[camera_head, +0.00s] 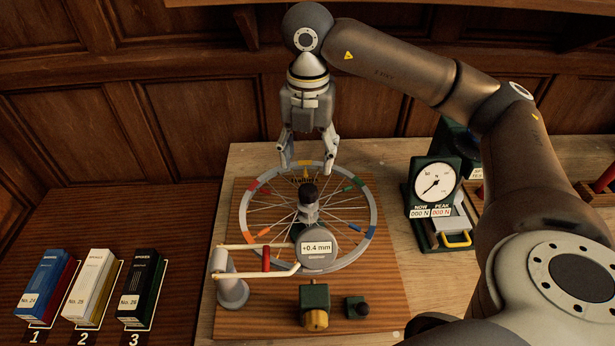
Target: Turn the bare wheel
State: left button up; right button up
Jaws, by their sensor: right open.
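The bare spoked wheel (371,214) lies flat on a wooden board (385,290), with coloured segments around its pale rim. A dark-topped hub post (308,194) stands at its middle, and a round gauge (317,248) reading "+0.4 mm" sits in front of the hub. My right gripper (308,168) points down over the far part of the wheel, its fingers spread apart and empty. I cannot tell whether the fingertips touch the rim. My left gripper is not in view.
A grey post (232,290) with a cream arm and red piece reaches over the wheel's near left. A green block (315,304) stands in front. A force dial (437,182) stands right. Three numbered spoke boxes (92,285) stand left. A wooden panel wall (200,120) closes the back.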

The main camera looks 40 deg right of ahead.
aim_at(308, 189)
jog(key=f, duration=0.2)
jog(key=f+p, duration=0.1)
jog(key=f, duration=0.2)
jog(key=shift+s, duration=0.2)
jog(key=f+p, duration=0.1)
jog(key=f, duration=0.2)
jog(key=shift+w+f, duration=0.2)
jog(key=shift+s+f, duration=0.1)
jog(key=shift+f, duration=0.2)
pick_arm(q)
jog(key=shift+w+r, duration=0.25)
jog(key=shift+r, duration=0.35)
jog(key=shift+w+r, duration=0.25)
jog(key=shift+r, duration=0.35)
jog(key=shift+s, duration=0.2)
pick_arm(e)
jog(key=shift+c, duration=0.5)
jog(key=shift+c, duration=1.3)
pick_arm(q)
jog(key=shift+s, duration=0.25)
pick_arm(e)
grip_shut()
